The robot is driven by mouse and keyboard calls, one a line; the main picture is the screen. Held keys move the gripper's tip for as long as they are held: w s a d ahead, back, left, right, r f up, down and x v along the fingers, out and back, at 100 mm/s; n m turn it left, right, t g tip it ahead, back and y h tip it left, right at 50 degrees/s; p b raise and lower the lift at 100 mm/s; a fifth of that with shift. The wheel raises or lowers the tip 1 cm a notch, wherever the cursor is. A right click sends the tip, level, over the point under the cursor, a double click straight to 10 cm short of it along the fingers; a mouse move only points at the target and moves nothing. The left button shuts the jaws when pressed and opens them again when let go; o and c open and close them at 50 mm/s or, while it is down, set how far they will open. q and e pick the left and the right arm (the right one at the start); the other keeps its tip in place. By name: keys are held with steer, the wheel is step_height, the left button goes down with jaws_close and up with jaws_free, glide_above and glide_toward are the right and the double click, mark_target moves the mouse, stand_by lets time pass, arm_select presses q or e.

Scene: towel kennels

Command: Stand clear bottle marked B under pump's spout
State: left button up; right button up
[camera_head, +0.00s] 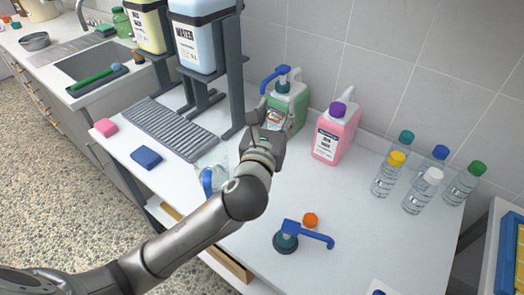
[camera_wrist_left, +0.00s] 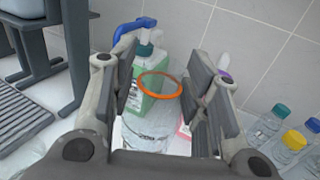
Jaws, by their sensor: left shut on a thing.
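My left gripper (camera_head: 262,128) is shut on an open clear bottle (camera_wrist_left: 150,128) with an orange ring (camera_wrist_left: 160,85) at its neck. My fingers and wrist hide most of it in the head view, and no letter B is readable. Behind it stands a green jug (camera_head: 292,108) with a blue pump (camera_head: 272,77), its spout pointing left; the pump also shows in the left wrist view (camera_wrist_left: 130,30). The bottle appears in front of the jug; I cannot tell whether it touches the table. My right gripper is not in view.
A pink jug (camera_head: 337,133) stands right of the green one. Several capped bottles (camera_head: 417,190) stand farther right. A loose blue pump (camera_head: 287,240) and an orange cap (camera_head: 310,219) are in front. A drain grid (camera_head: 170,128) and dispenser stand (camera_head: 234,80) are left.

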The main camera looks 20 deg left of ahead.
arm_select(q)
steer(key=shift+w+d+r, duration=0.2)
steer(key=shift+r, duration=0.1)
steer(key=shift+w+a+f, duration=0.1)
steer(key=shift+w, duration=0.25)
steer(key=w+a+f+b, duration=0.2)
steer(key=w+a+f, duration=0.5)
steer(key=w+f, duration=0.4)
steer(key=shift+w+f+b, duration=0.25)
steer(key=shift+f+b, duration=0.05)
steer(key=shift+f, duration=0.6)
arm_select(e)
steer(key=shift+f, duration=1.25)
arm_select(q)
steer(key=shift+a, duration=0.1)
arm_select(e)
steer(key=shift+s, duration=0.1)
arm_select(q)
steer(key=shift+f, duration=0.15)
steer(key=o, duration=0.9)
steer(key=shift+o, duration=0.2)
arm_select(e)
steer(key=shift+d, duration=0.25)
